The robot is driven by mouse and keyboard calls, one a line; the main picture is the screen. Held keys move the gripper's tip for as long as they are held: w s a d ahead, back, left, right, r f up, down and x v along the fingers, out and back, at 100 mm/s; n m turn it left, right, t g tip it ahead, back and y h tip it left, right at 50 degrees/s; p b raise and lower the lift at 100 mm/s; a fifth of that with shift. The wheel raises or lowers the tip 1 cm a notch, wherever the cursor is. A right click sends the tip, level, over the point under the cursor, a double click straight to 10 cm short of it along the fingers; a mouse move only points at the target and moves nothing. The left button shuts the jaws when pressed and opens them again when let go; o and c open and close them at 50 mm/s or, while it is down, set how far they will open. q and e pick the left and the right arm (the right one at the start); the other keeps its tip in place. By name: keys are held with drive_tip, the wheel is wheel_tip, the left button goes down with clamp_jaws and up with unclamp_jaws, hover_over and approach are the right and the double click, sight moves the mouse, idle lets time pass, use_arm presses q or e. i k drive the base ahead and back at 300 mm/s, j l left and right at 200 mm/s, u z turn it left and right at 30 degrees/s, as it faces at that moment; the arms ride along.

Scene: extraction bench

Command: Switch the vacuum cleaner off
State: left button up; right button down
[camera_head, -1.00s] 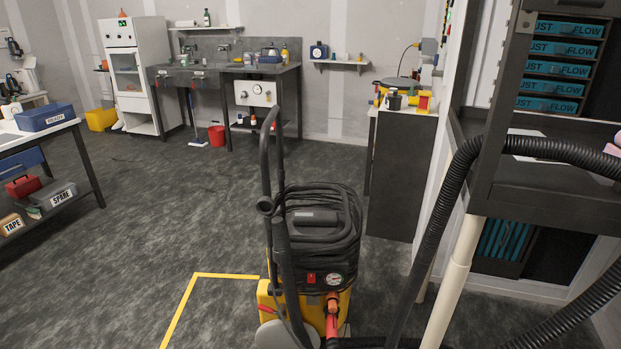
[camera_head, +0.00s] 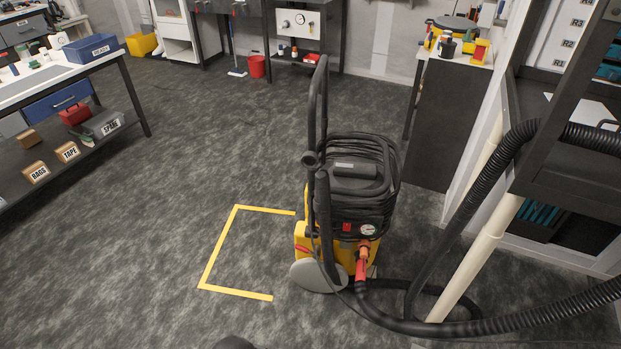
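The vacuum cleaner (camera_head: 352,205) stands upright on the floor right of centre, with a yellow base, a black top wrapped in cable and a tall black handle (camera_head: 317,110). A small red switch (camera_head: 347,228) shows on its front panel, beside a round white gauge (camera_head: 367,230). I cannot tell the switch's position. A red connector (camera_head: 361,268) joins the black hose (camera_head: 440,326) low on the front. Neither of my grippers shows in the view.
Yellow tape (camera_head: 207,265) marks a floor corner left of the vacuum. The hose curves right to a dark shelf unit with a pale pipe (camera_head: 475,262). A workbench (camera_head: 60,75) with boxes stands at left. The floor between is clear.

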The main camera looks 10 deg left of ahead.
sight(347, 226)
drive_tip(key=i+j, duration=0.45)
drive_tip(key=i+j+z, duration=0.1)
drive_tip(key=i+j, duration=0.35)
drive_tip(key=j, duration=0.15)
